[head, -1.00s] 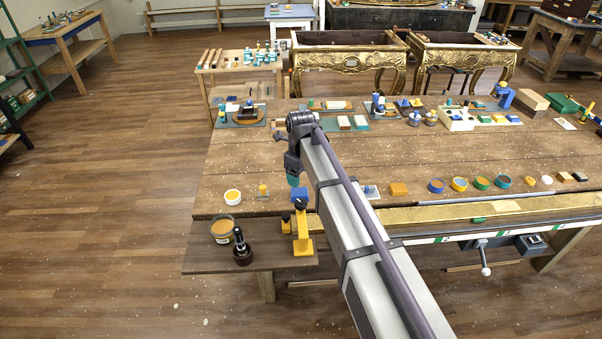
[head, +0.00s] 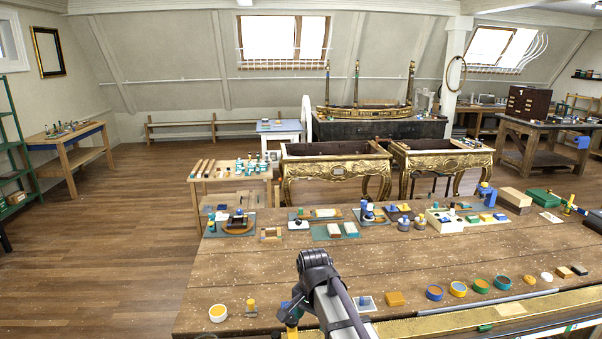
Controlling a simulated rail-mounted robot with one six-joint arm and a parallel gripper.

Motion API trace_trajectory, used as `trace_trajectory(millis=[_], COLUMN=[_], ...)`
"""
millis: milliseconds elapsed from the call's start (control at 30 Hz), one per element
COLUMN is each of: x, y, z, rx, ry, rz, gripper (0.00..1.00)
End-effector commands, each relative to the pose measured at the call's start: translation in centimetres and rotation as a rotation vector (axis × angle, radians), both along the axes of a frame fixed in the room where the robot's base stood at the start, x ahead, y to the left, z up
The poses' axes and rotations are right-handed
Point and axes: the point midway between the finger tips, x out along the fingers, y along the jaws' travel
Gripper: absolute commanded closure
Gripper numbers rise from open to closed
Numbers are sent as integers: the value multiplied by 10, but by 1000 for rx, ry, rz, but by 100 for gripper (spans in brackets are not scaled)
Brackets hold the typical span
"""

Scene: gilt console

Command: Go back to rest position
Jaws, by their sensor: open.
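My gripper (head: 294,309) hangs from the dark wrist at the end of my arm, low in the middle of the head view, over the front edge of the bench (head: 250,275). It points down and its fingers are hard to make out against the blue and yellow parts of a small stand behind it. I take it as open, and I see nothing held in it. My arm rises from the bottom edge, to the right of the gripper.
Gilt consoles (head: 337,172) stand behind.

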Motion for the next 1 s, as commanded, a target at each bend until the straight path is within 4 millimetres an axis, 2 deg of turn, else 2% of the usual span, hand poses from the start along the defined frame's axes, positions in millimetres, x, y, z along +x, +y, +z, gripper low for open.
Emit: trace_trajectory(millis=[33,100,200,300,367,500,1000], x=[-28,-59,-106,-140,-152,-153,-152], y=[-20,-46,-84,-113,-126,-142,-143], z=[-22,-40,-70,-93,-104,-113,-109], rx=[0,0,-1,-1,-1,-1,-1], ry=[0,0,1,1,1,1,1], rz=[145,371,617,654,620,579,577], gripper=[31,31,31,31,31,31,31])
